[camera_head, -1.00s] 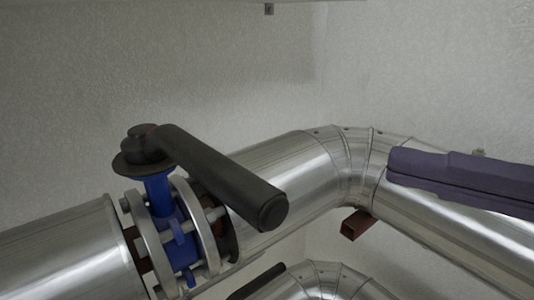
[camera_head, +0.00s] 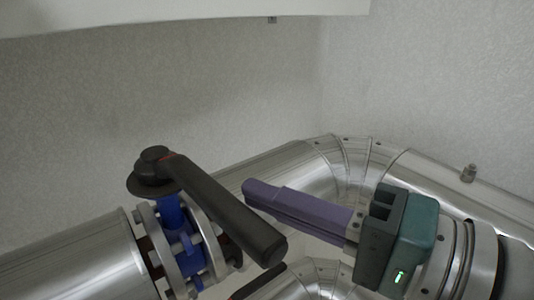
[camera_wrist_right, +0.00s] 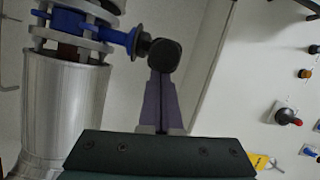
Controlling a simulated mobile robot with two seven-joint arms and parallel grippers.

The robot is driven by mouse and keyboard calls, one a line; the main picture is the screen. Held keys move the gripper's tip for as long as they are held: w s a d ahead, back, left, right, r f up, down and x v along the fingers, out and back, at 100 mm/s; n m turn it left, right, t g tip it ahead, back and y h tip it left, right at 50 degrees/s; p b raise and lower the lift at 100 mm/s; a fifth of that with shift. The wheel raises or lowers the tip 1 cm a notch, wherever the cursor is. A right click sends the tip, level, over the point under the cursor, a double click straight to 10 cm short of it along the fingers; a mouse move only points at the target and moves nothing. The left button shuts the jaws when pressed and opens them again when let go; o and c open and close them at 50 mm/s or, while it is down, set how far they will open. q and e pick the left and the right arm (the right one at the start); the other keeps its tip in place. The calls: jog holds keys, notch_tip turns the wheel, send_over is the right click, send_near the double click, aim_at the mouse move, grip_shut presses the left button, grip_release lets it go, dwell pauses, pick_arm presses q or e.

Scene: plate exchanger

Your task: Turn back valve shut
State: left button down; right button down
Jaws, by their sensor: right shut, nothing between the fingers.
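The valve has a blue body (camera_head: 180,235) between metal flanges and a long black lever handle (camera_head: 225,208), which slants from its pivot at upper left down to the right. My right gripper (camera_head: 252,190) comes in from the right with its purple fingers shut and empty. In the head view its fingertips appear just right of the handle's middle; I cannot tell whether they touch. In the right wrist view the shut fingers (camera_wrist_right: 160,85) point at the rounded black handle end (camera_wrist_right: 164,55), and the blue valve body (camera_wrist_right: 95,28) is at upper left. My left gripper is not in view.
A large silver pipe (camera_head: 75,262) runs through the valve and bends (camera_head: 345,165) behind my right gripper. A second black handle (camera_head: 258,282) and pipe lie below. The right wrist view shows a white panel with knobs (camera_wrist_right: 288,117) at right.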

jog(key=shift+s, duration=0.1)
jog(key=shift+s+a, duration=0.9)
